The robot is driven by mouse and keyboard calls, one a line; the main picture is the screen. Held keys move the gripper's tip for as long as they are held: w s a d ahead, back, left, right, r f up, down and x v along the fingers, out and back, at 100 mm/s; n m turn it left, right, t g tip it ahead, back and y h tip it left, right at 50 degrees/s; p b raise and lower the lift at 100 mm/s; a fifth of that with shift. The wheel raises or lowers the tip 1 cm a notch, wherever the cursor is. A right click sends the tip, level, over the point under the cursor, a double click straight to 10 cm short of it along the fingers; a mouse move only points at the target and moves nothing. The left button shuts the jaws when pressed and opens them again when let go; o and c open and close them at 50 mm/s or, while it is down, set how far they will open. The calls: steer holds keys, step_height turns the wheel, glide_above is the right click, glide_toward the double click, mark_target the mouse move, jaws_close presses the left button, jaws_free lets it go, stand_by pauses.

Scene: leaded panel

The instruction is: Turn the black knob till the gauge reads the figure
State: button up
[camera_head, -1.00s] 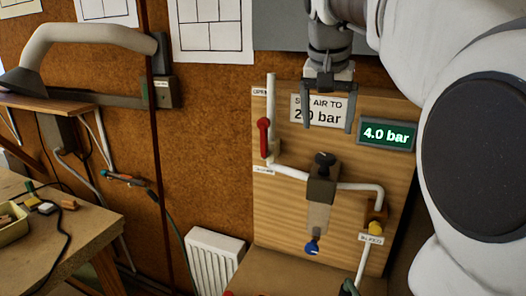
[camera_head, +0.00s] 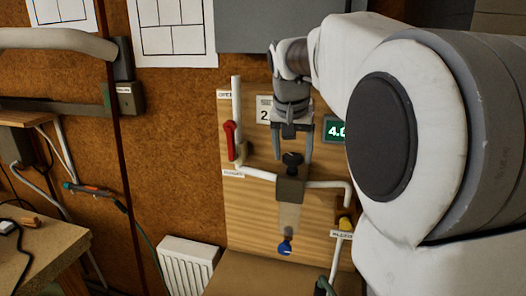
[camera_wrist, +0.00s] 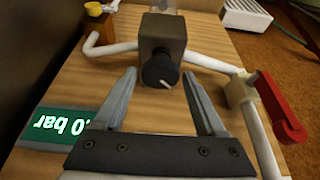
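The black knob (camera_head: 292,159) sits on top of a grey-brown regulator block (camera_head: 290,184) on the wooden panel. In the wrist view the knob (camera_wrist: 161,70) has a pale pointer line and lies just beyond and between my fingertips. My gripper (camera_head: 293,157) is open, its two fingers (camera_wrist: 160,75) spread, with nothing held. I cannot tell from the head view whether the fingers flank the knob. The green gauge display (camera_head: 335,130) is partly hidden by my arm and shows "4.0"; the wrist view shows it upside down (camera_wrist: 62,123). The sign with the figure (camera_head: 263,110) is mostly hidden.
A red lever (camera_head: 230,140) is on the pipe left of the regulator. A clear bowl with a blue knob (camera_head: 285,247) hangs below. A yellow valve (camera_head: 345,223) is at lower right. A white radiator (camera_head: 188,265) and a workbench (camera_head: 50,250) stand left.

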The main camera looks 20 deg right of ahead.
steer(key=c, duration=1)
steer(key=shift+c, duration=0.2)
steer(key=n+y, duration=0.1)
steer(key=n, duration=0.3)
steer(key=shift+d+n+t+y+p, duration=0.15)
steer(key=shift+n+t+y+p, duration=0.15)
steer(key=shift+t+y+p, duration=0.1)
steer(key=n+y, duration=0.1)
steer(key=n, duration=0.1)
steer(key=n+y, duration=0.1)
steer(key=n, duration=0.2)
steer(key=shift+d+r+n, duration=0.1)
steer(key=shift+d+n, duration=0.05)
steer(key=shift+n, duration=0.15)
steer(key=n+y, duration=0.1)
steer(key=n, duration=0.1)
steer(key=n+g+y+p, duration=0.1)
steer(key=n, duration=0.2)
steer(key=shift+d+p, duration=0.15)
steer(key=shift+p, duration=0.15)
steer(key=n, duration=0.2)
steer(key=n+g+p, duration=0.1)
steer(key=n, duration=0.1)
steer(key=shift+w+g+y, duration=0.15)
steer(key=shift+g+y, duration=0.15)
steer(key=shift+y, duration=0.1)
steer(key=shift+n, duration=0.4)
